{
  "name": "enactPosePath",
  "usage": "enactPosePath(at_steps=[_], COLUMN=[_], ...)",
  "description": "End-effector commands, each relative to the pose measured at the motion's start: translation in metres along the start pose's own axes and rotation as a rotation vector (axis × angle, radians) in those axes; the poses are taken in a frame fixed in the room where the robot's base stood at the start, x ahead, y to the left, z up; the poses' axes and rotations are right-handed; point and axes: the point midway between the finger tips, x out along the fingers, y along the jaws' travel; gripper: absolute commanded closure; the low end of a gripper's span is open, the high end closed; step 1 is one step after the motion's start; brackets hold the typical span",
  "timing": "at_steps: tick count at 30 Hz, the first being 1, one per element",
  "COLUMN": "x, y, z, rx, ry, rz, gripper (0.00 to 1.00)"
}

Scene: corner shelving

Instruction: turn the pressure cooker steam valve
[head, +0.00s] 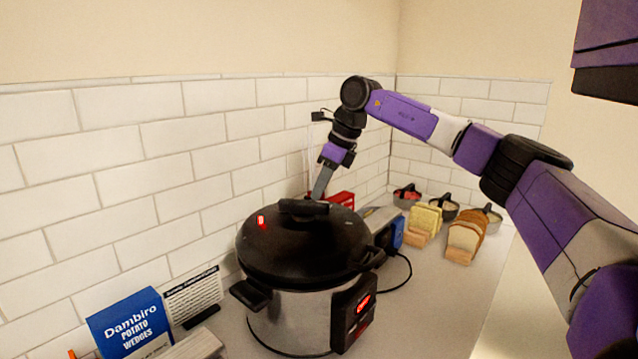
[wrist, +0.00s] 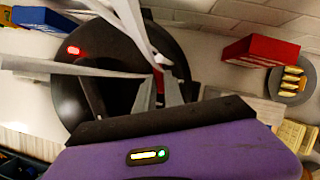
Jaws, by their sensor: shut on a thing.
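The pressure cooker (head: 290,315) stands on the counter, a silver pot with a round black lid (head: 300,248) and a black handle bar on top. The lid fills the left of the wrist view (wrist: 75,85). A small red-and-white marker (head: 262,222) sits on the lid's left side. My gripper (head: 319,194) reaches down from above to the lid's far side, behind the handle. In the wrist view its grey fingers (wrist: 159,92) are closed around a small dark-red part (wrist: 158,76), apparently the steam valve. The fingers mostly hide that part, and its turn angle cannot be told.
A blue potato wedges box (head: 135,325) and a white card (head: 193,294) stand at left front. A red box (wrist: 262,50) is near the wall. Bread slices (head: 463,243) and small bowls (head: 407,196) stand to the right. The tiled wall is close behind the cooker.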

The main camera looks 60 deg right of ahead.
Motion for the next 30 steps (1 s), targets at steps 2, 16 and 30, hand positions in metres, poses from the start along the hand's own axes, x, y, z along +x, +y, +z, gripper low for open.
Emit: enactPosePath(at_steps=[2, 16, 30], x=[-0.005, -0.003, 0.000], y=[-0.003, -0.012, -0.015], z=[0.003, 0.005, 0.005], rx=[-0.061, -0.373, -0.466], ry=[-0.002, -0.002, -0.002], rz=[0.027, 0.155, 0.191], gripper=[1.00, 1.00, 1.00])
